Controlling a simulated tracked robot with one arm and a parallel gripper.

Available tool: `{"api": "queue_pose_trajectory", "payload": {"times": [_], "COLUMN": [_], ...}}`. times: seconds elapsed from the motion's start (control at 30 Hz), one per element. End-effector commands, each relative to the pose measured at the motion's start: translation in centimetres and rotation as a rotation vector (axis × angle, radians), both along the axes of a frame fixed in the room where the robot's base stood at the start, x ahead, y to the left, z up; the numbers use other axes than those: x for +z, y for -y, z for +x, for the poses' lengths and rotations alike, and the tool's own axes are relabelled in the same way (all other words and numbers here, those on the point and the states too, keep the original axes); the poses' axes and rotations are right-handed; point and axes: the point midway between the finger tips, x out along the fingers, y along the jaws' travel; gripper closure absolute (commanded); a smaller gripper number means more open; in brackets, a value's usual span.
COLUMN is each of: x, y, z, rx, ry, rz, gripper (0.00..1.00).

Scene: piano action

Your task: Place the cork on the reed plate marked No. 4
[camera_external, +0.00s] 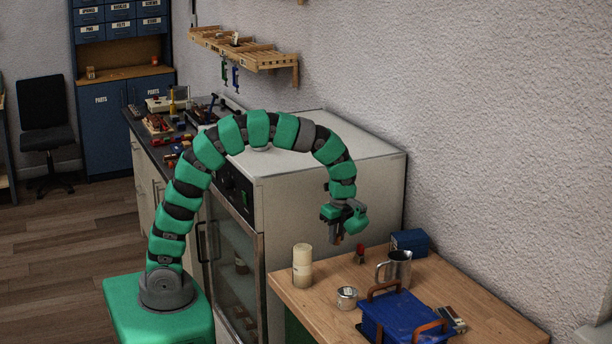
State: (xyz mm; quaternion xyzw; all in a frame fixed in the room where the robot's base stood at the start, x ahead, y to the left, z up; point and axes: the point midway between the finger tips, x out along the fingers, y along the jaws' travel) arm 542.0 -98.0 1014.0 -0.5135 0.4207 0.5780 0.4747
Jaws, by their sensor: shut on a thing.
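My gripper (338,230) hangs from the arched green arm above the back left part of the wooden table, pointing down. It is shut on a small brownish thing (335,240), which looks like the cork but is too small and partly covered to be sure. The gripper and its load are in the air, apart from the table top. I cannot make out any reed plate or a No. 4 marking in this view.
The wooden table (503,327) holds a cream cylinder (302,266), a small round tin (347,298), a metal mug (398,268), a dark blue box (410,242) and a blue case (403,318) with brown handles. A white cabinet (330,165) stands behind. Small items crowd the far counter.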

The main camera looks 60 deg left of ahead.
Motion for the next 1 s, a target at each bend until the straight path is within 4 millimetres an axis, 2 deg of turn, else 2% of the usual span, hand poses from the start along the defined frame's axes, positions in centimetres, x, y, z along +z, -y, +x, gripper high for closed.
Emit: {"api": "queue_pose_trajectory", "payload": {"times": [0.17,0.27,0.47,0.7,1.0], "x": [0.5,0.6,1.1,1.5,1.8], "y": [2.6,5.9,14.6,24.7,34.3], "z": [-0.2,-0.6,-2.4,-6.8,-14.0], "rx": [-0.002,-0.001,0.006,0.01,0.009], "ry": [0.001,0.003,0.013,0.017,0.015], "rz": [0.001,0.002,-0.004,-0.01,-0.011], "gripper": [1.0,1.0,1.0,1.0,1.0]}}
